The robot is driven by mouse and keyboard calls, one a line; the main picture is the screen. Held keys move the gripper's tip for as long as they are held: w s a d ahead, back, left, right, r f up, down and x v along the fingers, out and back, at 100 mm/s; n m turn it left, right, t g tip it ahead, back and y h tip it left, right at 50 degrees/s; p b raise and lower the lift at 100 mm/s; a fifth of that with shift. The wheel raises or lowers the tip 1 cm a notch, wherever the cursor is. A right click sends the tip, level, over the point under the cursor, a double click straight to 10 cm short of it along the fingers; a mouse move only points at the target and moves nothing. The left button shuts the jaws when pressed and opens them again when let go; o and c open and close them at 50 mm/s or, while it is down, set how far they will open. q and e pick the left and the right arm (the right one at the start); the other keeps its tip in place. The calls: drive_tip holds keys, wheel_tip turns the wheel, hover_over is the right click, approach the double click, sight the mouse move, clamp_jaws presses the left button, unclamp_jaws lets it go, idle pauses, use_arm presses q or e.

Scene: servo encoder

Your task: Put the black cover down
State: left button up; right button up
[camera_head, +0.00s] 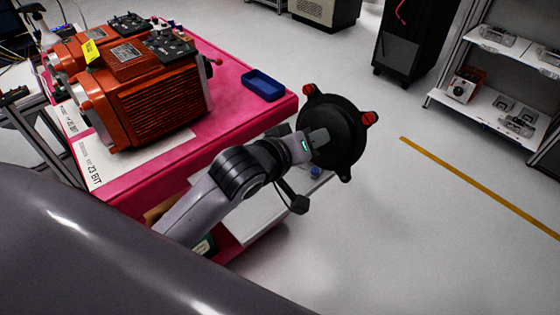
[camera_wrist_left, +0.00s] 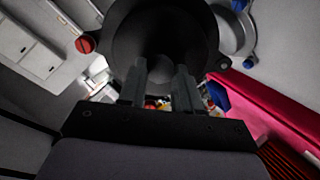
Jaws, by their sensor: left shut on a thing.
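The black cover (camera_head: 341,132) is a round dark piece with red knobs on its rim. My left gripper (camera_head: 318,139) is shut on it and holds it in the air, past the right end of the red table. In the left wrist view the black cover (camera_wrist_left: 165,35) fills the top middle, with one red knob at its left. The two fingers of my left gripper (camera_wrist_left: 160,90) reach up to its lower edge; the exact contact is hard to see. My right gripper is not in view.
Orange motors (camera_head: 140,85) stand on the red table (camera_head: 228,110), with a blue tray (camera_head: 263,85) at its far right corner. A lower pale shelf (camera_head: 262,212) shows under my arm. Shelves (camera_head: 490,95) stand at right. The floor (camera_head: 430,230) between is clear.

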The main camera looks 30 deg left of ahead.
use_arm(q)
drive_tip(key=g, duration=0.1)
drive_tip(key=w+f+m+g, duration=0.1)
drive_tip(key=w+g, duration=0.1)
drive_tip(key=g, duration=0.1)
drive_tip(key=shift+w+f, duration=0.25)
drive_tip(key=s+a+r+g+y, duration=0.1)
drive_tip(key=a+r+g+y, duration=0.1)
drive_tip(key=a+r+g, duration=0.5)
drive_tip(key=s+a+r+g+y, duration=0.2)
drive_tip(key=a, duration=0.8)
wheel_tip(320, 180, down, 19)
drive_tip(key=shift+f, duration=0.15)
drive_tip(key=o, duration=1)
wheel_tip(320, 180, up, 12)
drive_tip(key=shift+r, duration=0.1)
